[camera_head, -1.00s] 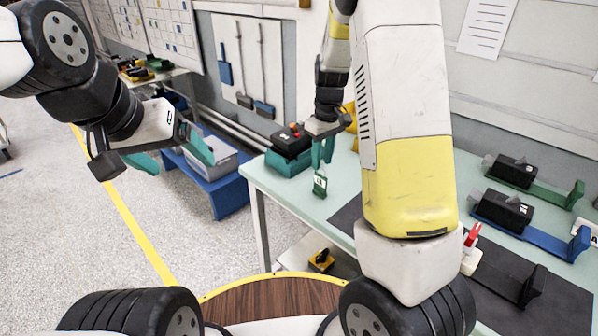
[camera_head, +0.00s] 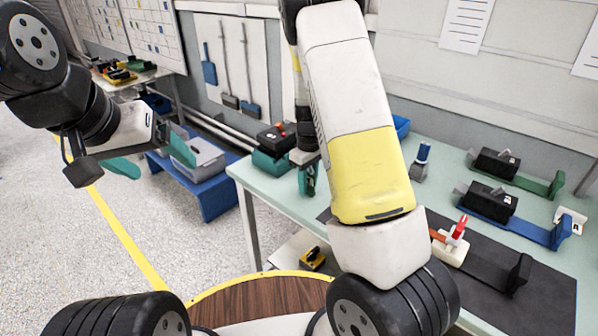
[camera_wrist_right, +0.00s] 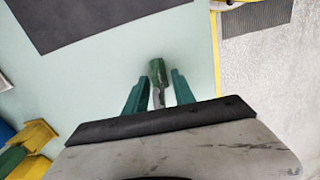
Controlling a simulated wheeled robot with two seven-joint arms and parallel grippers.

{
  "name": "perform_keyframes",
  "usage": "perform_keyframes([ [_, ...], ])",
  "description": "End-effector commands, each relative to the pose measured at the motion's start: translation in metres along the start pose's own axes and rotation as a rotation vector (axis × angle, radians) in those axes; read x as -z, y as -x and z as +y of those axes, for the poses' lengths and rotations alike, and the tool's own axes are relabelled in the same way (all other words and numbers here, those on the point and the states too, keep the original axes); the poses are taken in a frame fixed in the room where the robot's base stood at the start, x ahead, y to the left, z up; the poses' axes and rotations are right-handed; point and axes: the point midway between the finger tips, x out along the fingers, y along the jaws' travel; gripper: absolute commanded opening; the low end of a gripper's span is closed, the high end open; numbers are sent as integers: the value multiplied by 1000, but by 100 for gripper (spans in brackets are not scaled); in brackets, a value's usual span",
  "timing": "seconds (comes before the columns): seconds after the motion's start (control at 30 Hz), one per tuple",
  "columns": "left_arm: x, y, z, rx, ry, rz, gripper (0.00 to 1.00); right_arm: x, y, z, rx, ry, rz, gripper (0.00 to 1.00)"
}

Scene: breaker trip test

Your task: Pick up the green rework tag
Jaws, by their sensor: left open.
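The green rework tag (camera_wrist_right: 158,72) is on the pale green bench top in the right wrist view, with a grey stem on the near side. My right gripper (camera_head: 308,190) is low over the bench's left part. In its wrist view the teal fingers are spread on either side of the tag, with a narrow gap at each side. In the head view the fingers largely hide the tag. My left gripper (camera_head: 165,167) is open and empty over the floor, left of the bench.
A teal box with a black device (camera_head: 275,140) stands just behind my right gripper. Black breakers on green (camera_head: 495,163) and blue (camera_head: 487,198) holders sit at right. A dark mat (camera_head: 545,300) covers the front right. Yellow blocks (camera_wrist_right: 38,133) lie left in the wrist view.

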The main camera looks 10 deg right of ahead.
Motion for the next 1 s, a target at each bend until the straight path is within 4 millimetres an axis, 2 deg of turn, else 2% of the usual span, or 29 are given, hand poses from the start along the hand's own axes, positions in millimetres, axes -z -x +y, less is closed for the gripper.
perform_keyframes([
  [0.07, 0, 0, 0, 0, 0, 0, 82, 0, 0, 0, 0, 0, 0, 29],
  [0.2, 0, 0, 0, 0, 0, 0, 82, 0, 0, 0, 0, 0, 0, 1],
  [0.23, 0, 0, 0, 0, 0, 0, 82, 0, 0, 0, 0, 0, 0, 0],
  [0.73, 0, 0, 0, 0, 0, 0, 82, 0, 5, 0, 0, 0, 1, 0],
  [0.87, 0, 0, 0, 0, 0, 0, 82, 1, 16, 0, 0, 0, 3, 0],
  [1.0, 0, 0, 0, 0, 0, 0, 82, 1, 36, 0, -1, 0, 5, 0],
])
